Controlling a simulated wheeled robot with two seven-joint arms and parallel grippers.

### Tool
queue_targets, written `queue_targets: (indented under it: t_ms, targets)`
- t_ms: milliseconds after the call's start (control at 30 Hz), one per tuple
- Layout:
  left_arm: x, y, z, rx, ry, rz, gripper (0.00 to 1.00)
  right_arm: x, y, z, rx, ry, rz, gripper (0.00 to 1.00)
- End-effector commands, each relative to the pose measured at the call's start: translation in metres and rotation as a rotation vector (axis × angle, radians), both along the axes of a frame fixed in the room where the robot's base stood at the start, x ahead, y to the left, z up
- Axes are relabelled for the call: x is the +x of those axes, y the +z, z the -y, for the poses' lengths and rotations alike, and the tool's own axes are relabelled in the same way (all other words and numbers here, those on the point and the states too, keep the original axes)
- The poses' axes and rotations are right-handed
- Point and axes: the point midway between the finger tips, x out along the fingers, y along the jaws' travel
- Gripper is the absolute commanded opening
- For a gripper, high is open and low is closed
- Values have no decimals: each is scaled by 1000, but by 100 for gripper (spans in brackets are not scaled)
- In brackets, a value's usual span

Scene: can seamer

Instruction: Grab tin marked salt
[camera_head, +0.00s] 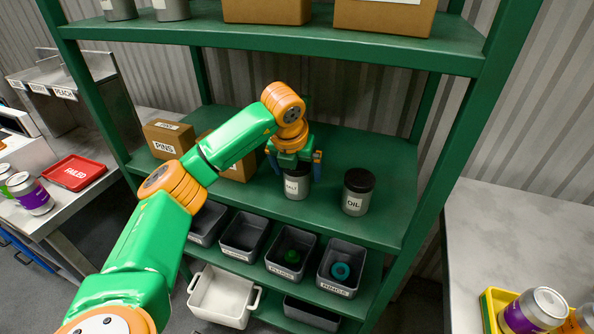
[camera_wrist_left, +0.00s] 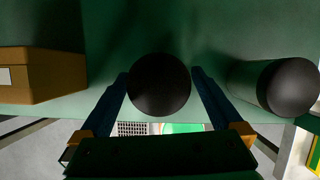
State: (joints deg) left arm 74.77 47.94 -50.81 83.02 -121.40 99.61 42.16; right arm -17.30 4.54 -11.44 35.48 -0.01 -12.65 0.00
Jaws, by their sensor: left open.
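The salt tin (camera_head: 296,186) is a grey tin with a dark lid and a "SALT" label, standing upright on the green shelf. My left gripper (camera_head: 296,165) is above it, pointing down, with a finger on either side of the tin. In the left wrist view the tin's round black lid (camera_wrist_left: 159,85) lies between the two open fingers of the left gripper (camera_wrist_left: 160,80), with small gaps showing. Whether a finger touches the tin lower down is hidden. My right gripper is not in view.
The oil tin (camera_head: 357,192), also dark-lidded, stands just right of the salt tin. A cardboard box (camera_head: 167,140) marked "PINS" and another box (camera_head: 240,168) stand left. Green rack posts (camera_head: 447,160) frame the shelf. Grey bins (camera_head: 340,267) sit below.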

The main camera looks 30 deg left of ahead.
Motion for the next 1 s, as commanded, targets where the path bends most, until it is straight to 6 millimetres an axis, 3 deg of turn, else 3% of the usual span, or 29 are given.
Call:
queue_targets:
  t_ms: [133,367,600,700,1000]
  targets:
    - [7,-18,-3,-1,-1,-3,100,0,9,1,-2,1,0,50]
    - [9,-22,-3,0,-2,0,100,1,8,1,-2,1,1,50]
    - [9,-22,-3,0,-2,0,35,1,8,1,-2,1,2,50]
    - [9,-22,-3,-1,-1,0,14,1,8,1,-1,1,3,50]
    - [9,-18,-3,0,-1,1,14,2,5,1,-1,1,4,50]
